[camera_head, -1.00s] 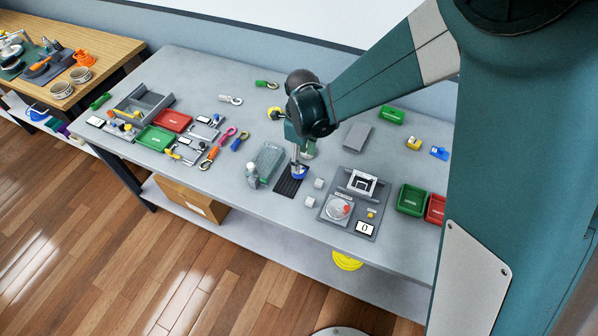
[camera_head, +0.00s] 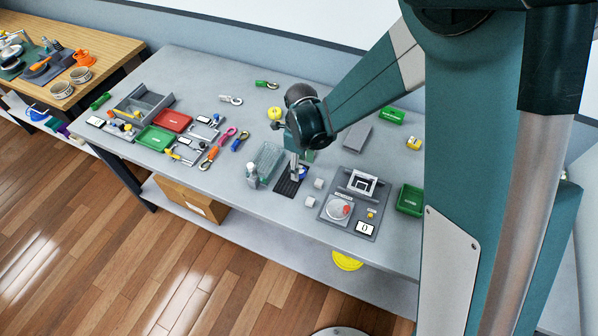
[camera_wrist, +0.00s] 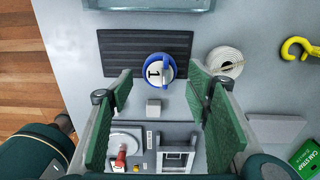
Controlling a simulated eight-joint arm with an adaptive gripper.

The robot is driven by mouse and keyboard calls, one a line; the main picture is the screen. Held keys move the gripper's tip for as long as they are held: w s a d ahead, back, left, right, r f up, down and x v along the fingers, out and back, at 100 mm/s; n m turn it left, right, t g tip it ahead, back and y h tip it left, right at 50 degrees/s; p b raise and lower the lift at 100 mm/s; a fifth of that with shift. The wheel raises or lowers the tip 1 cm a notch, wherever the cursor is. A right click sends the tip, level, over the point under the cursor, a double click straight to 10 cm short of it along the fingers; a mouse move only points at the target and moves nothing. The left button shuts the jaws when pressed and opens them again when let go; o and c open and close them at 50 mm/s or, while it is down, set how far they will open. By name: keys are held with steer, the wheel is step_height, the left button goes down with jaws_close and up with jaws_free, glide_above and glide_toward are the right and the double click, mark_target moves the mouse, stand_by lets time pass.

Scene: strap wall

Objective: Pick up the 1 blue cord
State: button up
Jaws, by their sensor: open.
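The blue cord (camera_wrist: 168,83) marked 1 is a round blue roll with a white top, seen from above on the black ribbed mat (camera_wrist: 118,55) in the wrist view. In the head view the cord (camera_head: 303,172) shows only in part behind my gripper (camera_head: 296,170). In the wrist view my gripper (camera_wrist: 160,72) is open. Its two green fingers are on the left and right of the cord, with a gap on each side. The height of the fingertips over the mat is hard to tell.
A coiled white strap (camera_wrist: 226,62) lies right of the cord, with a yellow hook (camera_wrist: 296,46) beyond it. A small grey cube (camera_wrist: 153,107) sits close to the cord. A clear tray (camera_head: 268,158) stands left of the mat, and a scale panel (camera_head: 338,210) right of it.

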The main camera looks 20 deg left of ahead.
steer(key=shift+f, duration=1.1)
steer(key=shift+c, duration=0.6)
steer(key=c, duration=0.8)
